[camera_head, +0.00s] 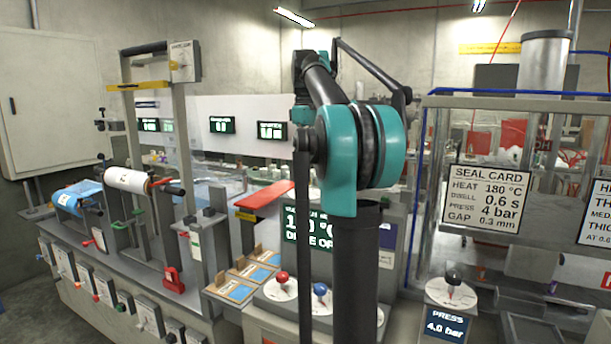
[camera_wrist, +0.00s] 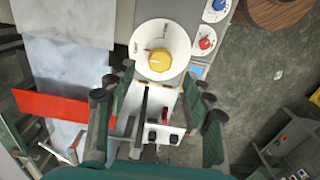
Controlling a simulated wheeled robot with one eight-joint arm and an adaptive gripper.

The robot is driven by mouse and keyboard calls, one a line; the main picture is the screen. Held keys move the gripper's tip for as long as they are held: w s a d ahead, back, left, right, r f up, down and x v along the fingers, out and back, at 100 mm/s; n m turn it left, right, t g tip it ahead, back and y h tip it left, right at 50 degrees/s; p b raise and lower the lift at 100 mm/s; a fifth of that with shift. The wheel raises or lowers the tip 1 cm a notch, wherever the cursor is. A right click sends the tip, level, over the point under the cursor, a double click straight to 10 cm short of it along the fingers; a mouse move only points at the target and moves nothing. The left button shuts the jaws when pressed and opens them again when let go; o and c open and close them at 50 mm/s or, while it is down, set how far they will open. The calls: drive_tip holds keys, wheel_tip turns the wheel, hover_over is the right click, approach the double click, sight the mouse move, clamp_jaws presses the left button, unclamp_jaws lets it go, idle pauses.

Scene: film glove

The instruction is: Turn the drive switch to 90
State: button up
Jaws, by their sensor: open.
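In the wrist view a yellow knob (camera_wrist: 159,60) sits on a round white dial (camera_wrist: 177,37), with its pointer toward the left. No legible label shows which knob is the drive switch. My gripper (camera_wrist: 157,80) is open and empty, its dark green fingers spread to either side just below the dial in the picture. It does not touch the knob. In the head view the screen (camera_head: 291,236) is partly hidden by my arm; its lower line appears to read "DRIVE OF…". The yellow knob and my gripper do not show there.
A red knob (camera_head: 282,276) and a blue knob (camera_head: 320,290) stand on white dials close by. A black press knob (camera_head: 453,277) is at right, above a 4.0 bar display. A seal card (camera_head: 486,198) hangs behind it. A red plate (camera_wrist: 62,107) lies left of my gripper.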

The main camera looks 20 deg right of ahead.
sight(306, 178)
drive_tip(key=shift+f, duration=2.65)
drive_tip(key=shift+c, duration=0.3)
drive_tip(key=c, duration=1.1)
